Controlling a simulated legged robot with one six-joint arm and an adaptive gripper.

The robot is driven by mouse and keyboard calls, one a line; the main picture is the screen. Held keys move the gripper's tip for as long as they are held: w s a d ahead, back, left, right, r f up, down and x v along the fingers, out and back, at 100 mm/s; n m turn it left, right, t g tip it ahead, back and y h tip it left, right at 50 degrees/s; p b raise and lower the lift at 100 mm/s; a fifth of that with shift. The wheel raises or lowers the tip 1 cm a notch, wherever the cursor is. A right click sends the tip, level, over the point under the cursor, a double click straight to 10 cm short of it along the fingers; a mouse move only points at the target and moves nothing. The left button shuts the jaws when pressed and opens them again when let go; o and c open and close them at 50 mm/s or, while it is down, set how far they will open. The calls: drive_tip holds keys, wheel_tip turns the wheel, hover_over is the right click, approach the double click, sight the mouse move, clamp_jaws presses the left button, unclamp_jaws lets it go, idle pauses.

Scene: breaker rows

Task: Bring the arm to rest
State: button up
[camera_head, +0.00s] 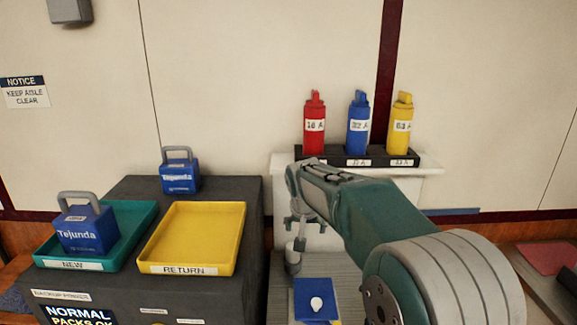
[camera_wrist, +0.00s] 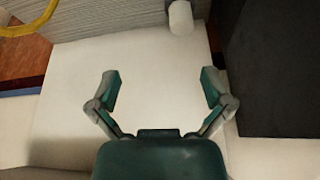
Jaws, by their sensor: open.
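My arm (camera_head: 375,215) reaches in from the lower right in the head view, bent, with its end near the middle of the picture. My gripper (camera_wrist: 160,88) is open and empty in the wrist view, its two fingers spread wide over a plain white surface (camera_wrist: 140,65). In the head view the gripper is small and partly hidden by the arm's end, beside the front of the white shelf. Nothing is between the fingers.
A dark cabinet (camera_head: 225,285) at left bears a teal tray (camera_head: 130,232) with a blue pack (camera_head: 85,232), an empty yellow tray (camera_head: 192,235) and another blue pack (camera_head: 179,177). Red (camera_head: 314,122), blue (camera_head: 358,122) and yellow (camera_head: 402,122) bottles stand in a black rack behind my arm.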

drive_tip(key=s+d+r, duration=0.3)
drive_tip(key=s+d, duration=0.1)
drive_tip(key=s, duration=0.4)
drive_tip(key=s+d+r, duration=0.3)
drive_tip(key=s+d, duration=0.1)
drive_tip(key=s, duration=0.5)
drive_tip(key=s+d+f, duration=0.1)
drive_tip(key=s+f, duration=0.1)
drive_tip(key=s, duration=0.7)
drive_tip(key=s+d+f+n+t, duration=0.1)
drive_tip(key=s+d+f, duration=0.1)
drive_tip(key=s, duration=0.7)
drive_tip(key=shift+f, duration=0.15)
